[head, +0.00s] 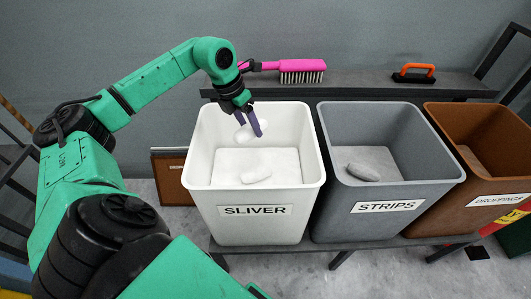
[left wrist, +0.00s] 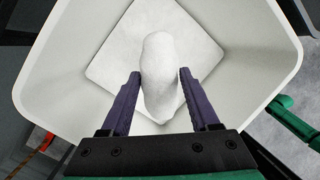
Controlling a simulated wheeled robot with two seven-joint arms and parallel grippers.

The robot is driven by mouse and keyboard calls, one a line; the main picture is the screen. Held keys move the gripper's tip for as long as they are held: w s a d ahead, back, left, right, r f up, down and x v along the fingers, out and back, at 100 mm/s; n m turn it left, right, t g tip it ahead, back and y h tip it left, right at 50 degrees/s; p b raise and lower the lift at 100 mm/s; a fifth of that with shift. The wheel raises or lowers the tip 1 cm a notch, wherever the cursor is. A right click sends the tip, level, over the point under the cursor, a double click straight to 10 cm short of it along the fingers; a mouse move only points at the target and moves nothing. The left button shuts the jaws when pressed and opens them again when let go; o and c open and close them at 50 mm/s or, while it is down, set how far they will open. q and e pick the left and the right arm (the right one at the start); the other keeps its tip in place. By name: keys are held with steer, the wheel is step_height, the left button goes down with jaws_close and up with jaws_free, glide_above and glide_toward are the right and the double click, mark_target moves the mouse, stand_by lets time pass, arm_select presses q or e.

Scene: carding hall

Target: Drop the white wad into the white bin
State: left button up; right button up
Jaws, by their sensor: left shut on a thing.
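The white bin (head: 208,160), labelled SLIVER, stands at the left of the row of bins. My left gripper (head: 251,124) points down over the bin's mouth, with its purple fingers inside the rim. It is shut on a white wad (head: 243,134), held above the bin floor. In the left wrist view, the wad (left wrist: 160,75) sits between the fingers of the gripper (left wrist: 158,75), with the white bin (left wrist: 245,75) around and below it. Another white wad (head: 256,174) lies on the bin's pale floor. My right gripper is not in view.
A grey bin (head: 408,160) labelled STRIPS, with a pale wad (head: 363,172) inside, and a brown bin (head: 478,122) stand to the right. A shelf behind holds a pink brush (head: 290,66) and an orange-handled tool (head: 413,74).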

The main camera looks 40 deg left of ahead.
arm_select(q)
steer(key=shift+s+r, duration=0.1)
steer(key=o, duration=1.5)
steer(key=shift+c, duration=0.2)
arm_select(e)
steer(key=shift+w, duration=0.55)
arm_select(q)
steer(key=p+v, duration=0.2)
steer(key=v, duration=1.2)
steer(key=shift+r+p, duration=0.25)
steer(key=shift+p, duration=0.1)
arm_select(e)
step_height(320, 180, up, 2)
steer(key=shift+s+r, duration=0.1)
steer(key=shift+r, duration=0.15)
